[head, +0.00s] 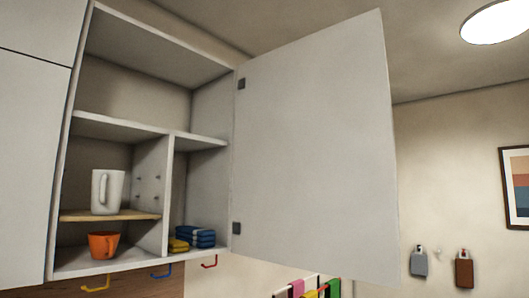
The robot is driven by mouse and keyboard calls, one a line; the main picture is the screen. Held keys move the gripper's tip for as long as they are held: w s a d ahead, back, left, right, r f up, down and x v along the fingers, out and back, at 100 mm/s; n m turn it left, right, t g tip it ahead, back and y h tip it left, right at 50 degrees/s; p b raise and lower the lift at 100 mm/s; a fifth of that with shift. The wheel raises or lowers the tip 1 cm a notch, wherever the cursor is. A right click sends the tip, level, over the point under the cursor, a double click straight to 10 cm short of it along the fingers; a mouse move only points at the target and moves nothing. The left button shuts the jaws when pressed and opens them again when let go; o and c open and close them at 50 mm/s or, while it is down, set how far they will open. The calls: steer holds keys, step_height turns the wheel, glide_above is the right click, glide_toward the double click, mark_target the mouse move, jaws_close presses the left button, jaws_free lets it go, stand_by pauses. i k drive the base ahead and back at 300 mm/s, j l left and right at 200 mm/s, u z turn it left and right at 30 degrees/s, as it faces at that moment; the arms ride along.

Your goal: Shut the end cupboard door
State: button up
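The end cupboard (151,130) hangs on the wall at the left of the head view, with its inside in plain sight. Its white door (315,150) stands wide open, swung out to the right on two dark hinges at its left edge. The door's flat face is towards me, and I see no handle on this face. My gripper is not in view.
Inside are a white mug (107,192) on a wooden shelf, an orange cup (103,245) below and folded blue cloths (197,237). Coloured hooks (161,273) hang underneath. Closed cabinet fronts (35,150) adjoin at left. Coloured cloths (308,287) hang below the door.

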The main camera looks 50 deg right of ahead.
mark_target(315, 188)
steer(key=l+u, duration=0.1)
steer(key=l, duration=0.3)
steer(key=k+l+u, duration=0.1)
steer(key=l, duration=0.25)
steer(key=k+l+u, duration=0.1)
steer(key=l, duration=0.3)
steer(key=k+l+u, duration=0.1)
steer(key=l, duration=0.25)
steer(key=k+l+u, duration=0.1)
steer(key=l, duration=0.25)
steer(key=k+l+u, duration=0.1)
steer(key=l, duration=0.25)
steer(key=k, duration=0.1)
